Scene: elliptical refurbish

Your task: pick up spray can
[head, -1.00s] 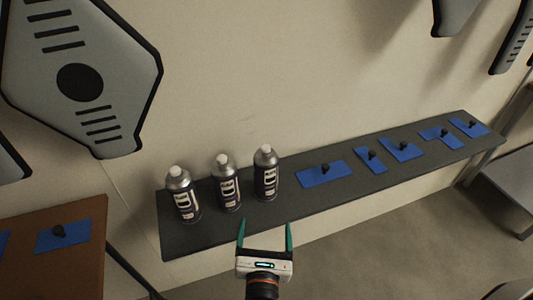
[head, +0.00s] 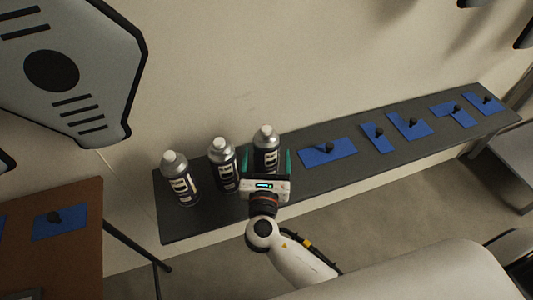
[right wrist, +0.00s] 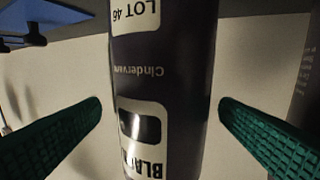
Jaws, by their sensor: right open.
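Three spray cans with white caps, silver shoulders and dark labels stand upright at the left end of a dark shelf: the left can (head: 181,181), the middle can (head: 223,165) and the right can (head: 266,146). My right gripper (head: 267,164) is open around the right can, with one green finger on each side of it. In the right wrist view the right can (right wrist: 163,90) stands between the two open fingers (right wrist: 160,118), with visible gaps on both sides. The gripper body hides the can's lower part in the head view. My left gripper is not in view.
The dark shelf (head: 300,176) runs to the right along the wall. Blue pads with black knobs (head: 328,152) lie on it. A brown table (head: 70,260) with another blue pad is at the left. A grey panel (head: 75,70) hangs on the wall.

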